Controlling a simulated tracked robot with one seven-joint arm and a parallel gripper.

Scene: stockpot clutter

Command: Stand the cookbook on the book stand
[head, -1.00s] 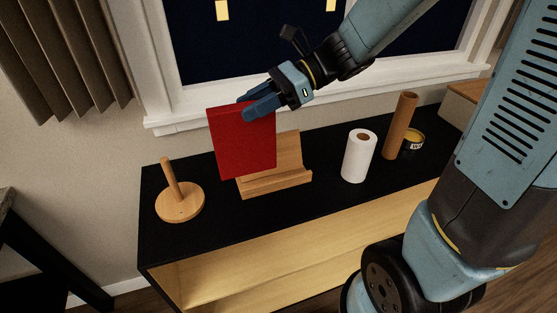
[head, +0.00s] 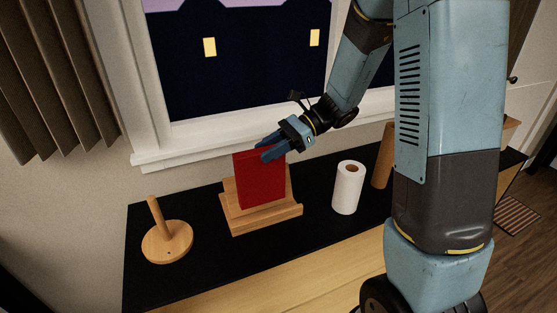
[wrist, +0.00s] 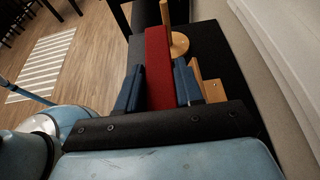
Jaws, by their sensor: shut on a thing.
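The red cookbook (head: 262,184) is upright at the wooden book stand (head: 264,219), in front of its back board and behind its front ledge. Whether its lower edge touches the stand, I cannot tell. My gripper (head: 268,154) is shut on the cookbook's top edge, one finger on each side. In the wrist view the red cookbook (wrist: 159,68) runs between the two blue fingers of my gripper (wrist: 160,88). Part of the wooden stand (wrist: 208,84) shows at the right there, mostly hidden by the gripper.
A wooden paper towel holder (head: 167,242) stands left of the stand. A white paper roll (head: 348,188) and a brown tube (head: 382,157) stand to the right. The black counter top (head: 205,259) is clear in front, and the window sill (head: 200,148) runs behind.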

